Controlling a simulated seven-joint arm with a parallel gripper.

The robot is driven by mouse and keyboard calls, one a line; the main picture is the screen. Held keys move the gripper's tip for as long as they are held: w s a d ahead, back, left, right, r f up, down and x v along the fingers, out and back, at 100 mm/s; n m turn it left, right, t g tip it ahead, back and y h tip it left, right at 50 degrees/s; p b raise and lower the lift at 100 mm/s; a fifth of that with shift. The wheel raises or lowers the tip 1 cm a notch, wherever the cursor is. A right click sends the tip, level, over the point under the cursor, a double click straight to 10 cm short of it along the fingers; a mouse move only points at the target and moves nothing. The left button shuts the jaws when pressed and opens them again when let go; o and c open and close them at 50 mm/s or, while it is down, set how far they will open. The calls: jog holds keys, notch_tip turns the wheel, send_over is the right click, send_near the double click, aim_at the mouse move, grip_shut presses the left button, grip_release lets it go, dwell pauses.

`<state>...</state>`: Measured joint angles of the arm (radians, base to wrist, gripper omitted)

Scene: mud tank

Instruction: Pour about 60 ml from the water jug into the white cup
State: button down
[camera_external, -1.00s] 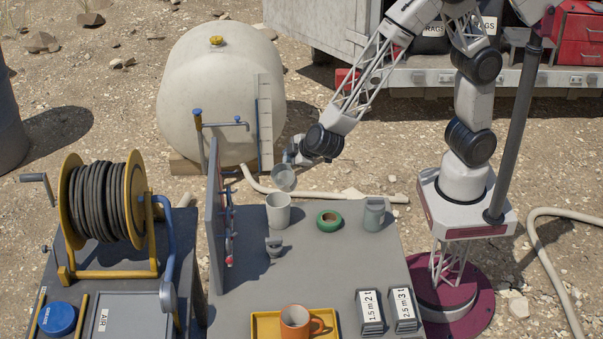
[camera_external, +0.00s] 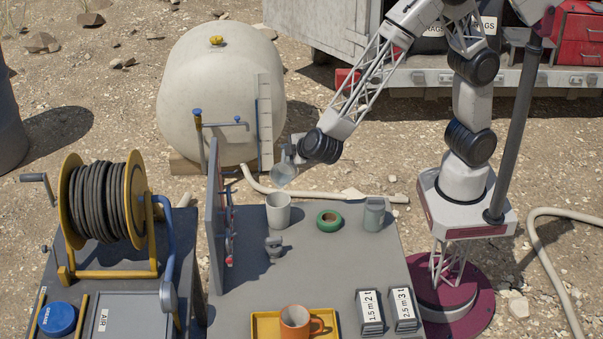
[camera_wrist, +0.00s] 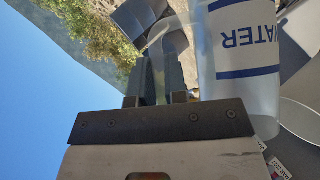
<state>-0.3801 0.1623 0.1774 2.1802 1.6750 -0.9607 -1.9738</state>
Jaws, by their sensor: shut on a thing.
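The water jug (camera_external: 284,173) is clear and held tilted above the white cup, apart from it. In the wrist view the jug (camera_wrist: 245,98) shows a blue "WATER" label, and its handle is between the fingers. My gripper (camera_external: 292,153) is shut on the jug's handle; its dark fingers (camera_wrist: 165,78) show in the wrist view. The white cup (camera_external: 278,212) stands upright on the grey table, below and slightly left of the jug. I cannot make out a stream of water or the level inside the cup.
A green tape ring (camera_external: 329,220) and a grey-green canister (camera_external: 374,214) stand right of the cup. An upright grey panel (camera_external: 215,220) is close on its left, a small grey weight (camera_external: 273,246) in front. An orange mug (camera_external: 295,321) sits in a yellow tray (camera_external: 264,325).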

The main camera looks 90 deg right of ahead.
jog(key=shift+w+a+r+n+h, duration=0.1)
jog(key=shift+a+r+n+h, duration=0.2)
jog(key=shift+a+r+h, duration=0.25)
jog(key=shift+w+a+r+n+h, duration=0.1)
jog(key=shift+a+r+n+h, duration=0.25)
jog(key=shift+r, duration=0.2)
dwell(2.1)
jog(key=f+y, duration=0.1)
jog(key=d+f+m+y, duration=0.2)
jog(key=f, duration=0.1)
jog(key=shift+s+d, duration=0.25)
jog(key=shift+s, duration=0.05)
jog(key=shift+d+f+m+y, duration=0.15)
jog(key=shift+f+m+y, duration=0.1)
jog(key=shift+f+y, duration=0.2)
jog(key=shift+d+f+y, duration=0.25)
jog(key=shift+f+y, duration=0.1)
jog(key=shift+f, duration=0.15)
jog(key=shift+s+d+f, duration=0.1)
dwell(1.2)
